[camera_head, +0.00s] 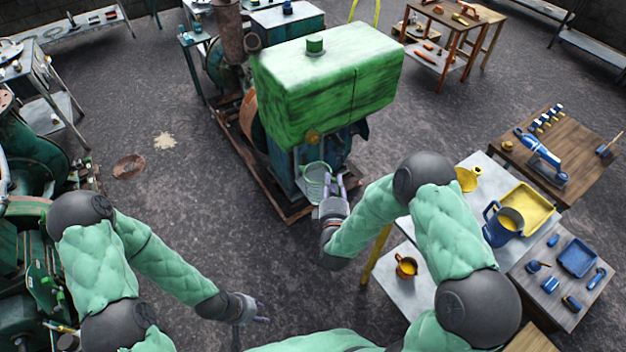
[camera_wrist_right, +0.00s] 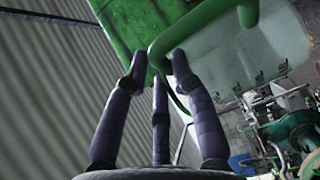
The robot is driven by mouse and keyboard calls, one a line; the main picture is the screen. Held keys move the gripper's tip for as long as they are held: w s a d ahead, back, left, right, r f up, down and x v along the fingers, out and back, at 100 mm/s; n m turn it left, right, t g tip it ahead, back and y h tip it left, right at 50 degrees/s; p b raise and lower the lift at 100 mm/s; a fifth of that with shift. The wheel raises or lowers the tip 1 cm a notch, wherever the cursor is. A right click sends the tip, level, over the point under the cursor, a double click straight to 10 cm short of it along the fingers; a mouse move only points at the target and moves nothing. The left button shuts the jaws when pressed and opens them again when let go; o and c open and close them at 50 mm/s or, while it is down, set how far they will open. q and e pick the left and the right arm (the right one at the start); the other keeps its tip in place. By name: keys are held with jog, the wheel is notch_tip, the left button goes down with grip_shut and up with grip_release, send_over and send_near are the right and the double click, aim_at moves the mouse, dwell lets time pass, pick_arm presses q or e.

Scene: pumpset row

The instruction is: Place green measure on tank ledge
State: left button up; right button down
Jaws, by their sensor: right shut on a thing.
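The green measure (camera_head: 314,177) is a see-through pale green jug below the front of the green tank (camera_head: 330,85). My right gripper (camera_head: 333,184) is shut on its handle. In the right wrist view, the fingers (camera_wrist_right: 160,75) close on the green handle (camera_wrist_right: 205,25), and the clear body (camera_wrist_right: 245,50) is beyond it. The tank's wall also shows at the upper left there. I cannot make out the tank ledge clearly. My left gripper (camera_head: 262,311) is low over the floor, empty, its fingers apart.
The tank sits on a pump set on a rusty skid (camera_head: 290,212). At right, a pale table (camera_head: 398,273) holds an orange mug (camera_head: 405,267), a yellow funnel (camera_head: 468,179), a blue jug (camera_head: 501,222) and a yellow tray (camera_head: 527,208). Open floor lies left of the pump.

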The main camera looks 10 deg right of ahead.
jog(key=shift+w+d+f+m+g+h, duration=0.1)
jog(key=shift+w+m+g+h, duration=0.2)
jog(key=shift+m+h, duration=0.55)
jog(key=shift+w+f+m+h, duration=0.25)
jog(key=shift+w+m+h, duration=0.1)
jog(key=shift+h, duration=0.1)
jog(key=w+d+f+b, duration=0.2)
jog(key=w+f+b, duration=0.3)
jog(key=w+f, duration=0.8)
jog(key=shift+w+d+g, duration=0.2)
jog(key=shift+d+g, duration=0.05)
jog(key=shift+g, duration=0.05)
jog(key=c, duration=1)
grip_release()
jog(key=shift+c, duration=0.2)
